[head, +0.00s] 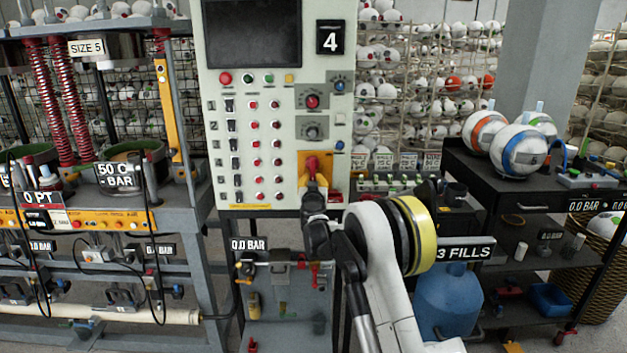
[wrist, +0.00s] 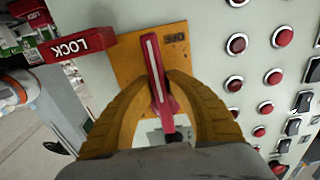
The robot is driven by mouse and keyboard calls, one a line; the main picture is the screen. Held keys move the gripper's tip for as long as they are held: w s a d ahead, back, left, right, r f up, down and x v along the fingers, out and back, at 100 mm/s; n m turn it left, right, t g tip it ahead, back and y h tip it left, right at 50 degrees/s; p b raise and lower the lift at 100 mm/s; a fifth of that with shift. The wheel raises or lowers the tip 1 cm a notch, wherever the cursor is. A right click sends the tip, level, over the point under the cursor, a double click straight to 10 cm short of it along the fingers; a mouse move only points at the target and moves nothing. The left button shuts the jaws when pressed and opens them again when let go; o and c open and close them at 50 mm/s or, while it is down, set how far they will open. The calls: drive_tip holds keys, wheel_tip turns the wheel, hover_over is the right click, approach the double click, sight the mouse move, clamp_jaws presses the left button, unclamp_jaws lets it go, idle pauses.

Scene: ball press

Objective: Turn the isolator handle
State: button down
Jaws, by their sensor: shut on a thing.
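The isolator handle (head: 312,166) is red and sits on a yellow plate (head: 327,160) low on the right of the control panel in the head view. In the wrist view the handle (wrist: 154,68) is a red bar with a pale stripe, standing nearly upright in the picture on the yellow plate (wrist: 125,62). My gripper (wrist: 160,93) has its two yellow fingers closed around the handle, one on each side. The gripper also shows in the head view (head: 314,185), partly hidden by my own arm. A red LOCK tag (wrist: 78,47) sticks out beside the plate.
The panel (head: 230,150) carries several buttons and switches beside the plate. A black cart (head: 490,165) with balls stands on the right. A blue tank (head: 445,300) is below it at left. A press frame (head: 190,230) stands on the left.

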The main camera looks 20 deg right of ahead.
idle(0.4)
drive_tip(key=c, duration=1.4)
unclamp_jaws()
drive_tip(key=shift+a, duration=0.1)
drive_tip(key=shift+s, duration=0.1)
drive_tip(key=v, duration=1.1)
drive_tip(key=shift+s+a, duration=0.1)
drive_tip(key=shift+s, duration=0.3)
drive_tip(key=shift+r, duration=0.15)
